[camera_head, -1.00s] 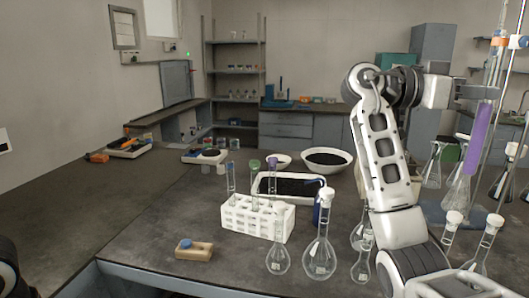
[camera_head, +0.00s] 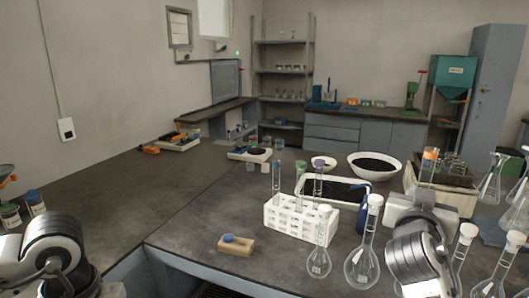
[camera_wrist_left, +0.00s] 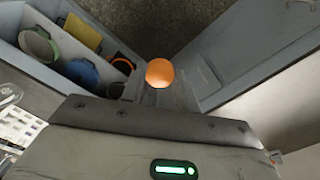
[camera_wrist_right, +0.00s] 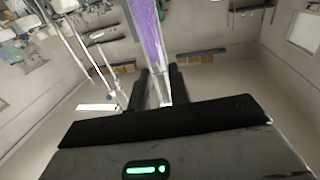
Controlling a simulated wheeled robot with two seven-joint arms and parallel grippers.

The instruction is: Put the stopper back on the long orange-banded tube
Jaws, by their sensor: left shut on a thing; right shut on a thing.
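An orange round stopper (camera_wrist_left: 160,72) sits between the fingers of my left gripper (camera_wrist_left: 158,94), which is shut on it. In the head view only my left arm shows at lower left; its fingertips are out of frame. My right gripper (camera_wrist_right: 162,86) is shut on a long glass tube, which has a purple section (camera_wrist_right: 147,35) beyond the fingers. In the head view an orange-banded top of a tube (camera_head: 430,154) rises behind my right wrist, which hides the lower part. Stopper and tube are far apart.
A white rack (camera_head: 290,218) holds tubes with blue, green and purple tops. A wooden block with a blue piece (camera_head: 236,245) lies in front. Stoppered flasks (camera_head: 362,262) stand close to my right arm. The left bench (camera_head: 125,195) is mostly clear.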

